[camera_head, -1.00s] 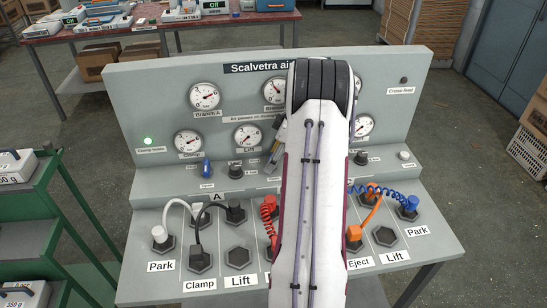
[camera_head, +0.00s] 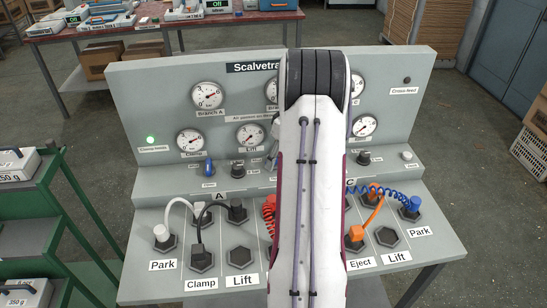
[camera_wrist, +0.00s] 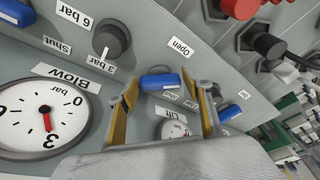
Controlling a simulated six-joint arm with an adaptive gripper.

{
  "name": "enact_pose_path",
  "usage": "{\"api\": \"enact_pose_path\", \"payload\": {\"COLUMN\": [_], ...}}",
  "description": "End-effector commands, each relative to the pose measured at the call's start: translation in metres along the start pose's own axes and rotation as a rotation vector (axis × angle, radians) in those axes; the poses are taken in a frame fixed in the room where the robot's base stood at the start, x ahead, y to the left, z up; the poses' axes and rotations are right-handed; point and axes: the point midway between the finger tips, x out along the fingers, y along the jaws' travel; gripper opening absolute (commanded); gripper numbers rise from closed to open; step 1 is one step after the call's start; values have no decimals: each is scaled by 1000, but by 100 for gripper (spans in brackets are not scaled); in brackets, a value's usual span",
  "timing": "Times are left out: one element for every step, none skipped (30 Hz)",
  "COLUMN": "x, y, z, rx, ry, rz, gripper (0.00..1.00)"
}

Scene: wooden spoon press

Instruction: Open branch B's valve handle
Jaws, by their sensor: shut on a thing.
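In the wrist view, my gripper (camera_wrist: 160,86) has its yellow-padded fingers on either side of a blue valve handle (camera_wrist: 161,80) and is shut on it. An "Open" label (camera_wrist: 180,46) is on the panel close to this handle. A second blue handle (camera_wrist: 230,113) shows to the right, outside the fingers. In the head view, my arm covers the middle of the panel, so the held handle and most of the gripper are hidden there. Branch A's blue handle (camera_head: 209,167) stands clear at the left of the arm.
A black regulator knob (camera_wrist: 111,41) and the Blow gauge (camera_wrist: 40,120) are left of my fingers in the wrist view. Hose plugs and cables, such as the red coiled hose (camera_head: 269,213), crowd the lower deck. A green shelf (camera_head: 35,200) stands at the left.

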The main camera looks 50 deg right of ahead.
Motion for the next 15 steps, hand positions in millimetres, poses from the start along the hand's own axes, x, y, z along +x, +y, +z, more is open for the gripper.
{"api": "enact_pose_path", "payload": {"x": [2, 1, 0, 0, 0, -1, -2, -3, -4, -5, -6, -7, -8, -8, -10], "y": [-12, -12, -13, -14, -14, -15, -15, -16, -16, -16, -17, -17, -18, -18, -18], "z": [0, 0, 0, 0, 0, 0, 0, 0, 0, 0, 0, 0, 0, 0, 0], "rx": [20, 35, 55, 71, 86, 107, 124, 142, 164, 182, 199, 224, 241, 259, 284], "ry": [-14, -18, -24, -28, -31, -36, -39, -41, -45, -48, -51, -54, -57, -58, -59], "rz": [-19, -15, -8, -3, 2, 9, 16, 22, 30, 36, 43, 51, 59, 67, 77], "gripper": [31, 31, 31, 31, 31, 31, 31, 31, 31, 31, 31, 31, 31, 31, 31]}}
